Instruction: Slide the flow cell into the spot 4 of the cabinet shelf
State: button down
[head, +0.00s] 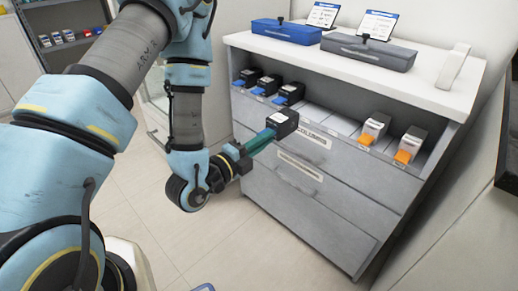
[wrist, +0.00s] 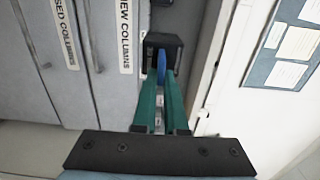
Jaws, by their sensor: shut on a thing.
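The flow cell is a small black box with a pale label (head: 283,122), held in front of the cabinet's upper drawer, just below the shelf edge. My gripper (head: 266,137), with green fingers, is shut on it. In the wrist view the green fingers (wrist: 161,92) grip the black box (wrist: 163,41), and a blue part shows between them. The cabinet shelf (head: 340,123) is an open ledge under the white top, with bare places in its middle. The spot numbers are too small to read.
Several black-and-blue units (head: 267,85) stand at the shelf's left. Two white-and-orange units (head: 372,130) stand at its right. A blue case (head: 286,31) and a grey case (head: 368,51) lie on top. Labelled drawers (head: 310,190) are below.

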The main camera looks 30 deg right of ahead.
aim_at(276, 132)
jog(key=shift+b+x, duration=1.45)
jog(key=shift+b, duration=1.05)
jog(key=shift+d+r, duration=0.1)
jog(key=shift+d, duration=0.1)
jog(key=shift+w+d+p, duration=0.2)
jog(key=shift+d+p, duration=0.35)
jog(key=p+x, duration=0.2)
jog(key=x, duration=0.9)
jog(key=shift+d+f+p, duration=0.3)
jog(key=shift+d+p, duration=0.05)
jog(key=shift+d, duration=0.05)
jog(key=c, duration=0.9)
grip_release()
